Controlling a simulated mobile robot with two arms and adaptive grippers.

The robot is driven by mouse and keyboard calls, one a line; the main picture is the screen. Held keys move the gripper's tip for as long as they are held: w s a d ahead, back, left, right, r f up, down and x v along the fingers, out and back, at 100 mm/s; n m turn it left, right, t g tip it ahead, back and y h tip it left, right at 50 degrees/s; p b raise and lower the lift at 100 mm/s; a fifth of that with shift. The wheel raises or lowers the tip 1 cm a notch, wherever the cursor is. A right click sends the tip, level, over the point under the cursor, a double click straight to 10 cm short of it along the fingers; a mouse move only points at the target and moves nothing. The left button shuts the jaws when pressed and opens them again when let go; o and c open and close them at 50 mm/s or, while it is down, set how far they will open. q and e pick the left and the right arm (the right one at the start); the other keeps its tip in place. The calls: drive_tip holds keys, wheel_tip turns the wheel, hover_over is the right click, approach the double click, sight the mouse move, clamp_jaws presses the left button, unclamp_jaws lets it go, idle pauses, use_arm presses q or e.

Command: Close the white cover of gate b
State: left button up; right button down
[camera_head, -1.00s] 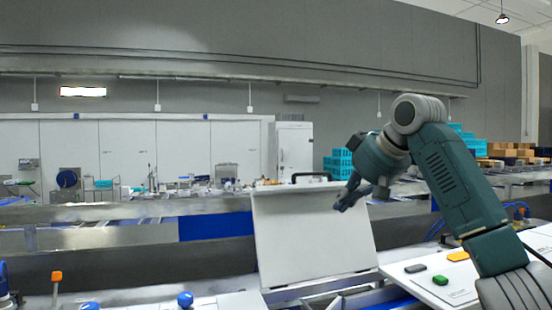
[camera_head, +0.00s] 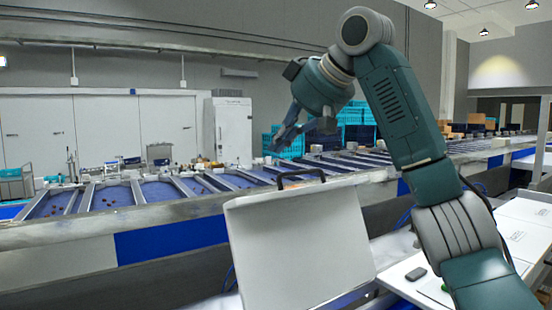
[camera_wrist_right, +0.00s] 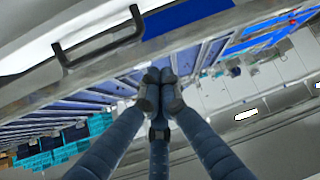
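A white cover (camera_head: 300,240) stands raised and tilted in the middle of the head view, with a black handle (camera_head: 301,178) on its top edge. No gate letter is readable on it. My right gripper (camera_head: 287,138) is above the handle in the head view, apart from it. In the right wrist view its fingers (camera_wrist_right: 158,88) come together at the tips with nothing between them. The handle (camera_wrist_right: 100,38) and the cover's pale edge (camera_wrist_right: 40,45) show at upper left there, clear of the fingers. My left gripper is not in view.
Behind the cover runs a long metal conveyor frame with blue lanes (camera_head: 130,195). To the right are closed white panels (camera_head: 525,235) and a grey block (camera_head: 415,274). Teal crates (camera_head: 290,140) stand at the back. Air around the handle is free.

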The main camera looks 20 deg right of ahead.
drive_tip(key=f+p, duration=0.1)
drive_tip(key=f, duration=0.1)
drive_tip(key=w+f+p, duration=0.1)
drive_tip(key=f, duration=0.1)
drive_tip(key=shift+w+f+p, duration=0.1)
drive_tip(key=shift+f+p, duration=0.15)
drive_tip(key=shift+p, duration=0.1)
drive_tip(key=shift+s+d, duration=0.1)
drive_tip(key=shift+s, duration=0.2)
drive_tip(key=shift+w+f, duration=0.15)
drive_tip(key=shift+w, duration=0.05)
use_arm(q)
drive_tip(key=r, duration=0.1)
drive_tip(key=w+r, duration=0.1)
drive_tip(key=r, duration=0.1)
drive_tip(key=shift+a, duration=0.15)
use_arm(e)
drive_tip(key=shift+a, duration=0.2)
